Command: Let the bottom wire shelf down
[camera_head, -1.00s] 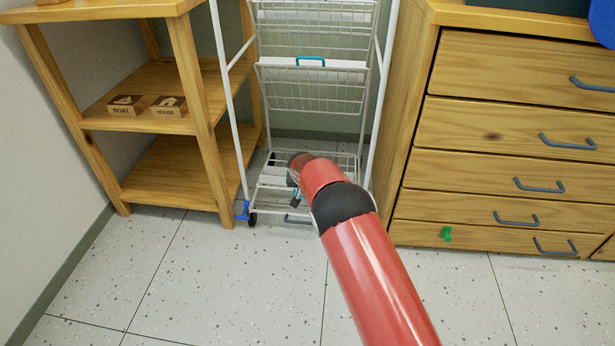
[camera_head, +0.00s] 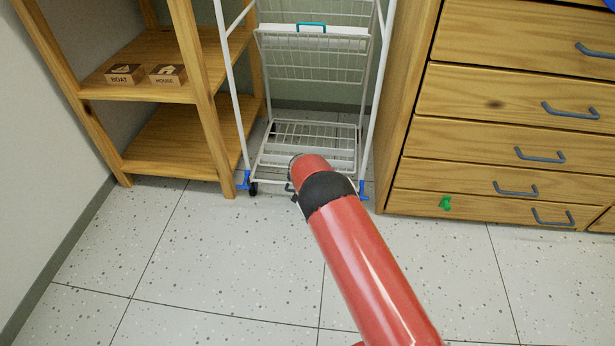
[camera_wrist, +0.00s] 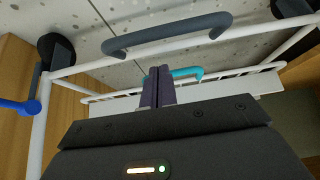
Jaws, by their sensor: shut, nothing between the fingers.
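The white wire rack (camera_head: 231,100) stands between the wooden shelf unit and the drawers. Its bottom wire shelf (camera_head: 300,132) looks about level, low between the posts; my arm hides part of its front. A grey handle (camera_wrist: 165,35) is on the rack's low front bar in the wrist view. A teal handle (camera_head: 311,27) is on the folded-up wire panel above; a teal handle also shows in the wrist view (camera_wrist: 187,72). My gripper (camera_wrist: 158,78) is shut and empty, apart from the grey handle in the picture. In the head view my arm mostly hides it.
A wooden shelf unit (camera_head: 195,70) with blocks marked BOAT (camera_head: 125,75) and HOUSE (camera_head: 167,75) stands left. Wooden drawers (camera_head: 480,130) with grey handles and a green knob (camera_head: 445,203) stand right. Blue clips (camera_head: 244,181) are at the rack's feet. The floor (camera_head: 220,260) in front is clear.

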